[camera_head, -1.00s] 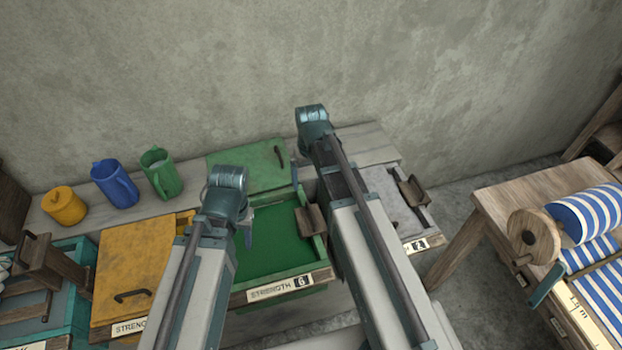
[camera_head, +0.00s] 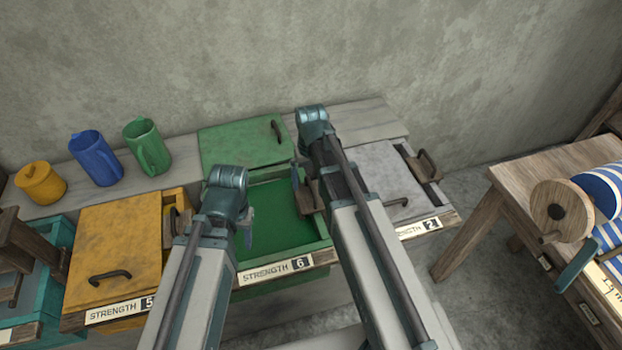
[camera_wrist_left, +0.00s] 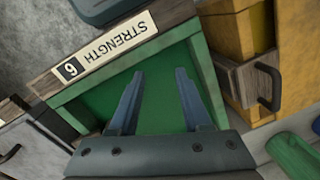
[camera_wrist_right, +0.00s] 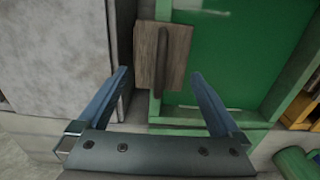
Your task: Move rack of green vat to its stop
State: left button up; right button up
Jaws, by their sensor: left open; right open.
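The green vat (camera_head: 285,262) stands in the middle of the head view, labelled STRENGTH 6, with green liquid inside. Its rack shows as a wooden block with a handle (camera_head: 309,197) on the vat's right rim; it also shows in the right wrist view (camera_wrist_right: 172,58). My right gripper (camera_wrist_right: 158,74) is open, with the block ahead and between its fingertips; I see no contact. In the head view its arm hides part of the block's right side. My left gripper (camera_wrist_left: 155,72) is open and empty over the green liquid near the vat's left side.
A green lid (camera_head: 240,142) lies behind the vat. The yellow vat (camera_head: 120,240) is to the left and a grey-white vat (camera_head: 400,200) to the right. A blue jug (camera_head: 95,158) and green jug (camera_head: 147,147) stand on the back ledge. A wooden loom (camera_head: 530,185) is at far right.

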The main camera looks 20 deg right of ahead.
aim_at(311, 185)
jog(key=shift+f+b, duration=1.3)
jog(key=shift+f, duration=0.5)
grip_shut()
notch_tip(311, 185, up, 18)
jog(key=p, duration=1.8)
jog(key=shift+r, duration=0.2)
grip_release()
